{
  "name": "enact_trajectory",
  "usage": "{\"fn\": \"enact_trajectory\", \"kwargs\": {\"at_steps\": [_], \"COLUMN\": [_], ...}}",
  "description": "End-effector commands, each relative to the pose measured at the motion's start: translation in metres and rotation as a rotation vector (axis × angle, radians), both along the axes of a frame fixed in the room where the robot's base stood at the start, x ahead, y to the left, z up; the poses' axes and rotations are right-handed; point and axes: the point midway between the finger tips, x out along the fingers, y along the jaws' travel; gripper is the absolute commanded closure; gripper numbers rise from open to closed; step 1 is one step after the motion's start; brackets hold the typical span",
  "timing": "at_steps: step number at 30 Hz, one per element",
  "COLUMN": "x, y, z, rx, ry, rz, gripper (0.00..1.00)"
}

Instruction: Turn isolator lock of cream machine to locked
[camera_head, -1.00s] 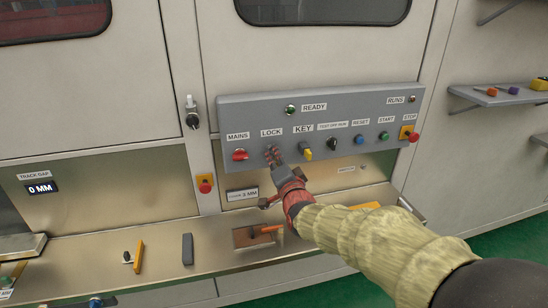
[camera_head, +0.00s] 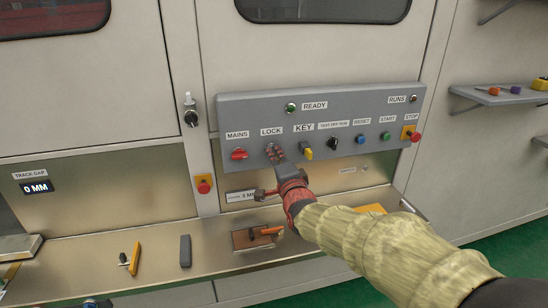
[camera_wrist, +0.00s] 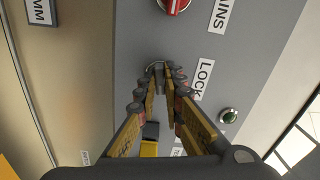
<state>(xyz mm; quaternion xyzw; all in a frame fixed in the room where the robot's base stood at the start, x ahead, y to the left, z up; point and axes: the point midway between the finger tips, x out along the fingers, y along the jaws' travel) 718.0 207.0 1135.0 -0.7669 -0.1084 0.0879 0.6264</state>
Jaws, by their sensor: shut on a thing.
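The grey control panel (camera_head: 226,112) is on the front of the cream machine (camera_head: 300,50). Its LOCK label (camera_head: 271,131) sits between the MAINS and KEY labels. My gripper (camera_head: 275,151) is at the panel just below that label. In the wrist view my gripper (camera_wrist: 160,70) has its fingertips closed together on the isolator lock (camera_wrist: 154,66), a small round fitting mostly hidden by them. The lock's exact angle cannot be told.
The red MAINS knob (camera_head: 239,154) is left of my gripper and the yellow KEY switch (camera_head: 307,154) is close on the right. Below, a steel ledge (camera_head: 210,258) carries an orange-handled lever (camera_head: 265,231) and a grey block (camera_head: 186,250).

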Motion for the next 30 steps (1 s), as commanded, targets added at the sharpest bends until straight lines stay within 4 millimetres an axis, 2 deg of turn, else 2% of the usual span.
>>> {"fn": "enact_trajectory", "kwargs": {"at_steps": [3, 12, 15, 16, 27, 30], "x": [-0.0001, -0.0001, -0.0001, -0.0001, -0.0001, -0.0001], "y": [0.0000, 0.0000, 0.0000, 0.0000, 0.0000, 0.0000], "z": [-0.0007, -0.0006, -0.0007, -0.0007, -0.0001, -0.0001], "rx": [0.071, 0.089, 0.142, 0.146, 0.143, 0.143], "ry": [0.024, 0.029, 0.044, 0.045, 0.043, 0.042], "rz": [-0.001, -0.001, 0.000, 0.000, 0.000, 0.000], "gripper": [1.00, 1.00, 1.00, 0.90, 0.70, 0.70]}}
